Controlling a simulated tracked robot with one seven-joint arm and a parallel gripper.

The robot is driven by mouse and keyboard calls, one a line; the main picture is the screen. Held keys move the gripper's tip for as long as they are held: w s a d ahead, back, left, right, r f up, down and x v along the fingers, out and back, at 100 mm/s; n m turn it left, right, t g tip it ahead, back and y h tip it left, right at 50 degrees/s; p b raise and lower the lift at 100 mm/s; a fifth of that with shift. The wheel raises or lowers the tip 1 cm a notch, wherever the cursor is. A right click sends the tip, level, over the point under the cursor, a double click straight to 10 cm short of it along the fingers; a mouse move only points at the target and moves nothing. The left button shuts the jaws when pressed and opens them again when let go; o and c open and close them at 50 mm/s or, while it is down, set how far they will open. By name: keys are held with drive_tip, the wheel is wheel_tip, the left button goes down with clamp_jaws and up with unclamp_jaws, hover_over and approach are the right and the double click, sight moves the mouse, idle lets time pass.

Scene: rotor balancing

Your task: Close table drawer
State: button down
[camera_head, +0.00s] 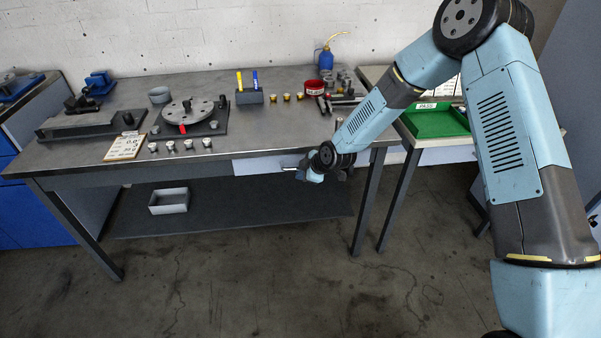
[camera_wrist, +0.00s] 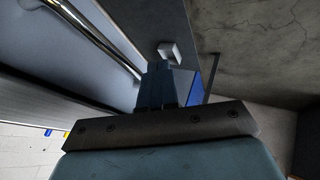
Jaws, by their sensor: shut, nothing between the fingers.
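The table drawer (camera_head: 262,164) has a white front under the table's front edge, left of my gripper. I cannot tell how far it stands out. My gripper (camera_head: 297,170) is at the right end of this front, beside its metal handle; the wrist hides part of that end. In the wrist view the drawer front (camera_wrist: 40,45) fills the upper left, with the shiny bar handle (camera_wrist: 100,38) running along it. There the fingers (camera_wrist: 168,82) are shut and empty, to the right of the handle, and do not grasp it.
The grey table (camera_head: 230,135) bears a rotor stand (camera_head: 186,118), several small weights and a pen holder (camera_head: 249,97). A light tray (camera_head: 169,201) stands on the lower shelf. A table leg (camera_head: 368,205) is right of my gripper. The floor in front is clear.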

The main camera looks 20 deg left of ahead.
drive_tip(key=s+d+r+m+t+h, duration=0.1)
drive_tip(key=s+d+r+m+h, duration=0.15)
drive_tip(key=d+r, duration=0.8)
drive_tip(key=s+d+r+m+t+h, duration=0.15)
drive_tip(key=d+r+m, duration=0.25)
drive_tip(key=d+r, duration=0.7)
drive_tip(key=s+d+r+m+h, duration=0.15)
drive_tip(key=d+r+m, duration=0.25)
drive_tip(key=d+r, duration=0.7)
drive_tip(key=s+d+r+m+h, duration=0.1)
drive_tip(key=s+d+r+m, duration=0.4)
drive_tip(key=s+d, duration=0.4)
drive_tip(key=s+d+r+m+h, duration=0.1)
drive_tip(key=s+d+r+m, duration=0.4)
drive_tip(key=s+d, duration=0.4)
drive_tip(key=s+m, duration=0.1)
drive_tip(key=s, duration=0.3)
drive_tip(key=shift+s+r+m, duration=0.2)
drive_tip(key=shift+s+m, duration=0.1)
drive_tip(key=shift+m, duration=0.05)
drive_tip(key=shift+d, duration=0.1)
